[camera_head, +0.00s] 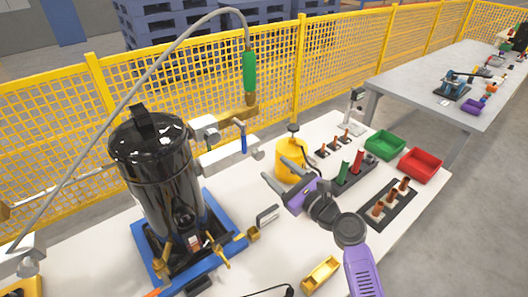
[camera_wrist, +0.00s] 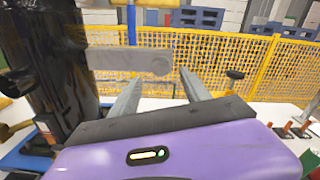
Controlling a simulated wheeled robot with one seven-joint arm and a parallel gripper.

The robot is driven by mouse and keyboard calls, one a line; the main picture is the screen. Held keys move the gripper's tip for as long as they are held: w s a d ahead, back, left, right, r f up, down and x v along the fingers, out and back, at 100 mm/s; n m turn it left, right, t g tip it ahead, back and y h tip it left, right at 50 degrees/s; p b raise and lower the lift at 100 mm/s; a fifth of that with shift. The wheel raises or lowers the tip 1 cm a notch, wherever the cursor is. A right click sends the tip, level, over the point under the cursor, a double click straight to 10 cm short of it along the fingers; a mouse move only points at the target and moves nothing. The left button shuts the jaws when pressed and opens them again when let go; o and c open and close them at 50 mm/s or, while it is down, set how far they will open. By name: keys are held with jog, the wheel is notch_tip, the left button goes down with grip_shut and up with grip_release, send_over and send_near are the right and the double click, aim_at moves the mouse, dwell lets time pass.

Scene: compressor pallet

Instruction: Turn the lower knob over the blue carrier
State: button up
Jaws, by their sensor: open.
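The blue carrier (camera_head: 143,243) is a blue frame under a tall black cylinder (camera_head: 165,185) on the white table. Brass-coloured fittings (camera_head: 222,262) stand low over the carrier's front edge; I cannot tell which is the lower knob. My gripper (camera_head: 275,168) is open and empty, to the right of the cylinder and above the table, apart from the brass fittings. In the wrist view its two fingers (camera_wrist: 158,76) point forward toward a grey flat bar (camera_wrist: 125,61). The cylinder (camera_wrist: 45,60) fills the left edge there, and a small blue part (camera_wrist: 37,144) shows low.
A yellow tank (camera_head: 291,162) stands close behind my gripper. Green (camera_head: 385,145) and red (camera_head: 420,165) bins and peg racks lie to the right. A hose with a green handle (camera_head: 249,72) arches above. A yellow mesh fence (camera_head: 340,55) runs behind.

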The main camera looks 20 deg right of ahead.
aim_at(260, 156)
jog(key=shift+x, duration=3.95)
jog(key=shift+f, duration=0.1)
jog(key=shift+c, duration=0.4)
grip_shut()
